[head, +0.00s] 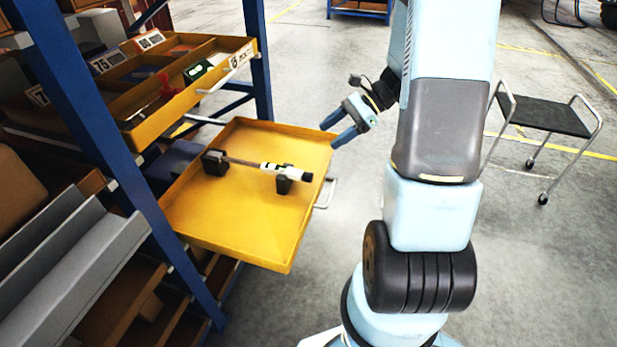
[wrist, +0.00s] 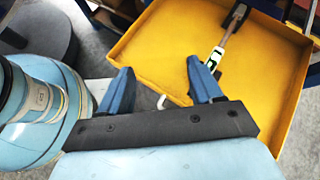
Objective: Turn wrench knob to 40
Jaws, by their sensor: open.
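The wrench (head: 250,163) lies across two dark cradles in a pulled-out yellow tray (head: 240,225). Its left end rests in the left cradle (head: 214,162), and its light, dark-marked handle passes over the right cradle (head: 284,183). The knob (head: 305,177) appears as the dark handle end at the right; its setting is too small to read. My gripper (head: 338,133) is open and empty, above the tray's right edge and apart from the wrench. In the wrist view, my gripper (wrist: 163,88) shows two blue fingers apart, with the wrench (wrist: 232,25) beyond and partly hidden by the right finger.
A blue shelf post (head: 110,165) stands left of the tray. Another yellow drawer (head: 180,95) with compartments sits above and behind it. The tray's metal handle (head: 326,193) sticks out to the right. A black-topped cart (head: 545,115) stands at right on open floor.

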